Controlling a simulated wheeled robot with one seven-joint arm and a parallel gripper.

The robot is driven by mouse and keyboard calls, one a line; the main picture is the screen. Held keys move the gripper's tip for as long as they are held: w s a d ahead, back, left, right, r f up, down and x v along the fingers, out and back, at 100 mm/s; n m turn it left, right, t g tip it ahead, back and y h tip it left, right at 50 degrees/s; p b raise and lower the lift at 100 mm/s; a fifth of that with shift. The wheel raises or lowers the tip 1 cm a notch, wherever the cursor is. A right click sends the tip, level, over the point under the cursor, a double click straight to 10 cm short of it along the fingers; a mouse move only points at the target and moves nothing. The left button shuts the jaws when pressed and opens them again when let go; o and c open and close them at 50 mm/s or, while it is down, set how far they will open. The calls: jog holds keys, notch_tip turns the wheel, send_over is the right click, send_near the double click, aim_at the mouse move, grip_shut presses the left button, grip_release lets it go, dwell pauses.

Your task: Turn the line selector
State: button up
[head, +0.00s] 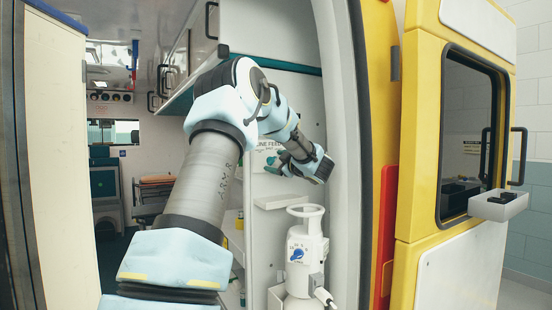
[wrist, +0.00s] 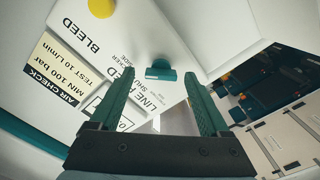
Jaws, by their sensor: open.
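The line selector looks to be the small teal knob (wrist: 161,71) on a white panel (wrist: 85,30) printed with "LINE FEED", in the wrist view. My gripper (wrist: 159,75) is open, and its two green fingers point at the panel with the knob framed between their tips. I cannot tell whether the fingertips reach past the knob or stop short of it. In the head view my gripper (head: 277,165) is at the panel (head: 264,148) on the inner wall, and it and the arm hide the knob there.
A yellow knob (wrist: 101,7) and a "BLEED" label are on the same panel. Below the panel in the head view are a small white shelf (head: 283,201) and a white cylinder unit with a blue dial (head: 297,255). The yellow door (head: 425,130) stands open at the right.

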jog(key=shift+c, duration=0.2)
grip_shut()
dwell(0.5)
